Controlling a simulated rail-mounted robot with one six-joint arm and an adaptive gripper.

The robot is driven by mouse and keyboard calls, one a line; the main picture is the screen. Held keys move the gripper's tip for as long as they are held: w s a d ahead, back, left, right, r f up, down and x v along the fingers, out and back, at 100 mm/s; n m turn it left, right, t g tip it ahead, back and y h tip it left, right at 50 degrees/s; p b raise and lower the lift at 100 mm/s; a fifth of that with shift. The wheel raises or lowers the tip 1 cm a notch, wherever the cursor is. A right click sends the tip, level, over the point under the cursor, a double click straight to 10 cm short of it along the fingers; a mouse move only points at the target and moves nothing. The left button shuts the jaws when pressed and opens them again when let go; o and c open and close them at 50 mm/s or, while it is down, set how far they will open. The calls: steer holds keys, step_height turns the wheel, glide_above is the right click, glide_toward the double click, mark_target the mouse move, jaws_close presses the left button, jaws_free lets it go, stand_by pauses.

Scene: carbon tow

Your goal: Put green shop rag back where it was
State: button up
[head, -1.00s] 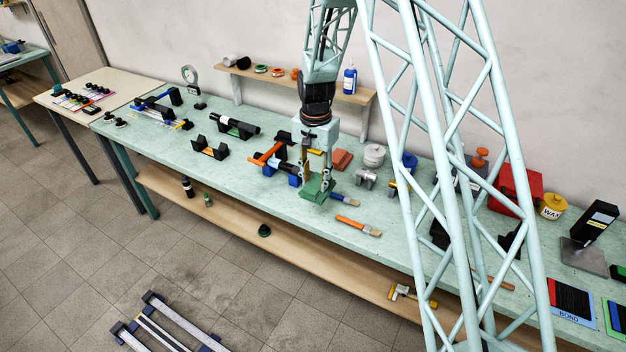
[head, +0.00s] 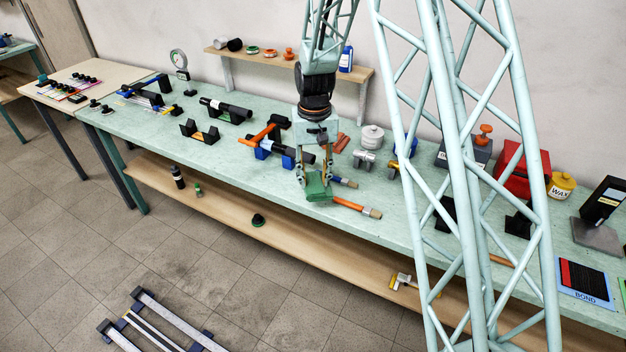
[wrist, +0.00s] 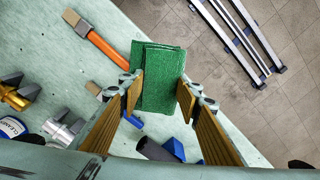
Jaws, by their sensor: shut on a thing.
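The green shop rag (head: 317,187) hangs between the fingers of my gripper (head: 315,178) near the front edge of the bench. The wrist view shows the folded green rag (wrist: 160,75) between the two wooden-faced fingers of my gripper (wrist: 158,95), which is shut on it. In the wrist view the rag lies partly over the bench and partly over the floor beyond its edge. Its height above the bench is hard to tell.
A brush with an orange handle (head: 352,206) lies right of the rag, and a blue-handled brush (head: 344,182) is close by. A blue stand with a black tube (head: 278,151) is behind left. The bench (head: 215,170) is clear to the left front. A shelf (head: 180,158) runs below.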

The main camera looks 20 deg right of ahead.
steer(key=shift+s+f+n+b, duration=0.3)
steer(key=shift+f+n+b, duration=0.35)
steer(key=shift+n+b, duration=0.05)
